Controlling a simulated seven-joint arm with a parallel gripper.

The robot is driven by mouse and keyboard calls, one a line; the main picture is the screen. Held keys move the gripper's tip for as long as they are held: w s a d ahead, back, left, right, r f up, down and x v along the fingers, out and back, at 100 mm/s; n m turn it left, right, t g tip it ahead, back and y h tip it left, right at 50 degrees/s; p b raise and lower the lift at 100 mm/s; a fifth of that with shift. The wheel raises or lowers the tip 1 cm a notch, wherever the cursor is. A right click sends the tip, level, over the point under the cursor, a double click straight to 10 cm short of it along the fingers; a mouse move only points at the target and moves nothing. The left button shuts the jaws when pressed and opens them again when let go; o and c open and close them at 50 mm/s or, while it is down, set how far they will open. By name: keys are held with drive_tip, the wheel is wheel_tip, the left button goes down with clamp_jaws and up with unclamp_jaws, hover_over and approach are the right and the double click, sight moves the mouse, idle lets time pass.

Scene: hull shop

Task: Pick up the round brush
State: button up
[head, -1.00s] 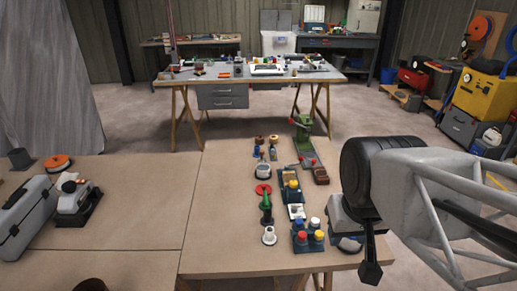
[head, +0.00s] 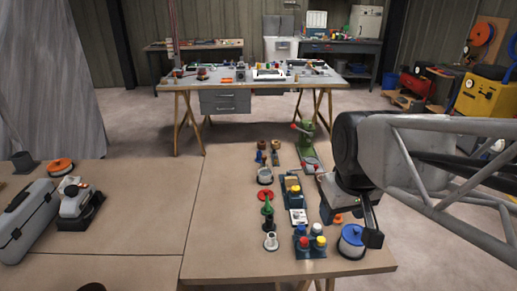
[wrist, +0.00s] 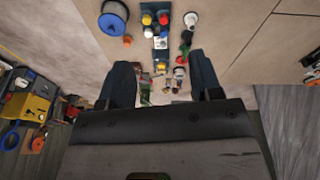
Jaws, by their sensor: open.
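I cannot single out the round brush with certainty. Two small brown-topped items (head: 268,150) stand at the far end of the bench's row of things and are too small to identify. My gripper (head: 371,232) is above the right part of the near bench, at the right of the row, with a dark finger pointing down. In the wrist view my gripper (wrist: 160,62) has its two blue-grey fingers wide apart, with nothing held between them. The bench things show beyond the fingertips, and my gripper body hides the lower part of that view.
A blue reel (head: 352,243) lies near the bench's right edge, beside a rack of coloured caps (head: 309,241). A green-handled tool (head: 267,206), a pale round tin (head: 265,175) and a green stand (head: 307,140) line the row. The bench's left-middle (head: 225,215) is bare.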

drive_tip(key=w+a+r+n, duration=0.15)
drive_tip(key=w+n, duration=0.55)
drive_tip(key=w, duration=1.2)
drive_tip(key=n+g, duration=0.2)
drive_tip(key=n, duration=1.6)
hover_over(264, 156)
drive_tip(key=f, duration=2.5)
drive_tip(key=shift+s+d, duration=0.15)
drive_tip(key=shift+s, duration=0.05)
drive_tip(key=shift+w+f, duration=0.35)
drive_tip(key=shift+f, duration=0.05)
drive_tip(key=shift+f, duration=1.3)
